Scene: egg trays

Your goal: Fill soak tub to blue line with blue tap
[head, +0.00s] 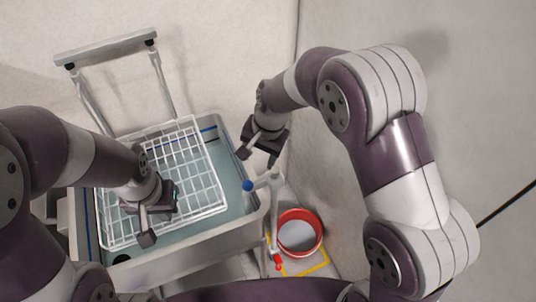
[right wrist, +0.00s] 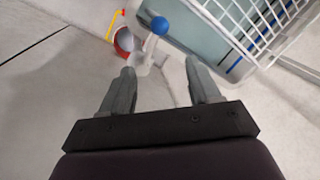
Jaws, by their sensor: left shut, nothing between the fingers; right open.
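The soak tub (head: 75,232) stands at the left of the head view with pale blue-green water over its bottom. A blue line (head: 209,128) runs along its inner wall, above the water where it shows. The blue knob also shows in the right wrist view (right wrist: 159,25). My right gripper (head: 258,155) is open and empty, above and behind the blue knob. My left gripper (head: 147,240) is shut and empty over the basket.
A white wire basket (head: 187,122) with a tall handle (head: 105,47) sits in the tub. Walls rise behind and at the right.

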